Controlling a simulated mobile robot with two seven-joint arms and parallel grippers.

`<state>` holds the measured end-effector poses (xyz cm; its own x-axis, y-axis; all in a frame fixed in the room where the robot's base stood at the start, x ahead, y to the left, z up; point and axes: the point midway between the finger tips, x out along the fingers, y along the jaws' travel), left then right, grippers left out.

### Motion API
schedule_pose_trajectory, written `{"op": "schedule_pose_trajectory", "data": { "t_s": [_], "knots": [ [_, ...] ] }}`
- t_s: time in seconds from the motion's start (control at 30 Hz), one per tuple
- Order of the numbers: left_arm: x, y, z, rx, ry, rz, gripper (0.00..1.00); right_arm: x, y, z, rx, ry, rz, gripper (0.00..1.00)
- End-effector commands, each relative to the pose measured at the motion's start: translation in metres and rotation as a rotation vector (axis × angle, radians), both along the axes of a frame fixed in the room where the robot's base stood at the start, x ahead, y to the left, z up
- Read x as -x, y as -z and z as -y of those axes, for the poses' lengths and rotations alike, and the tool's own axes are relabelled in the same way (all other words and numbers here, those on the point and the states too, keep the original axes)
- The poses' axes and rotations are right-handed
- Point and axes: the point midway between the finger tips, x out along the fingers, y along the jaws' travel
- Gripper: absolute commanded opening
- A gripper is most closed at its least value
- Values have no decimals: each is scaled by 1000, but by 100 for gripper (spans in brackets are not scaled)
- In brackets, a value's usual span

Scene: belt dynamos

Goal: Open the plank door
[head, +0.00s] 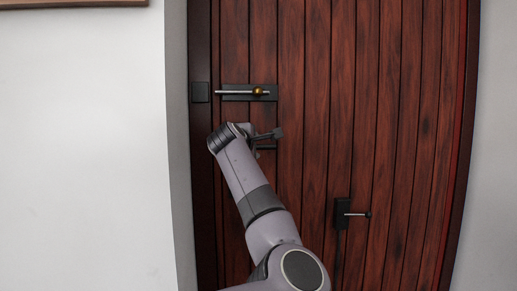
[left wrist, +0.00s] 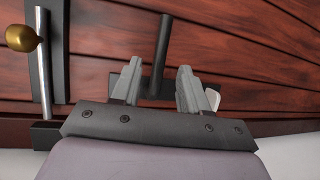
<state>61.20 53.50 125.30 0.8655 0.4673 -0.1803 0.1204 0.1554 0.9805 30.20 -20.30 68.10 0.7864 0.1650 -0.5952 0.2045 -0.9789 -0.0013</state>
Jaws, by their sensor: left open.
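The plank door (head: 345,120) is dark reddish-brown and appears closed in its frame. A sliding bolt (head: 235,92) with a brass knob (head: 258,91) lies across its upper left. The bolt's left end is close to a dark block (head: 199,92) on the frame; I cannot tell whether it enters it. My left gripper (head: 262,138) is below the bolt, at a dark handle partly hidden by it. In the left wrist view, my open gripper (left wrist: 158,84) has the dark handle bar (left wrist: 162,45) between its fingers, with gaps on both sides. The brass knob (left wrist: 22,38) is at left.
A second dark plate with a lever (head: 354,214) is on the door, lower and to the right. White wall (head: 80,150) stands left of the dark frame (head: 200,45). A brown ledge or picture edge (head: 75,3) shows at top left.

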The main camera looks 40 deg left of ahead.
Motion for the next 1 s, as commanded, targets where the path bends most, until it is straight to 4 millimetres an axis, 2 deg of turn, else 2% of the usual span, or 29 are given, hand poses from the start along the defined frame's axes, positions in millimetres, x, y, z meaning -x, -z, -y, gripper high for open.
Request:
{"op": "schedule_pose_trajectory", "data": {
  "t_s": [0.5, 0.7, 1.0],
  "knots": [
    [-47, 10, -26, -3, -1, -4, 44, 0, -16, 0, 0, 0, 0, 43],
    [-55, 12, -31, -3, -1, -2, 44, 0, -18, 0, 0, 0, 0, 43],
    [-57, 13, -31, -3, -1, -2, 44, 0, -18, 0, 0, 0, 0, 43]
  ]
}}
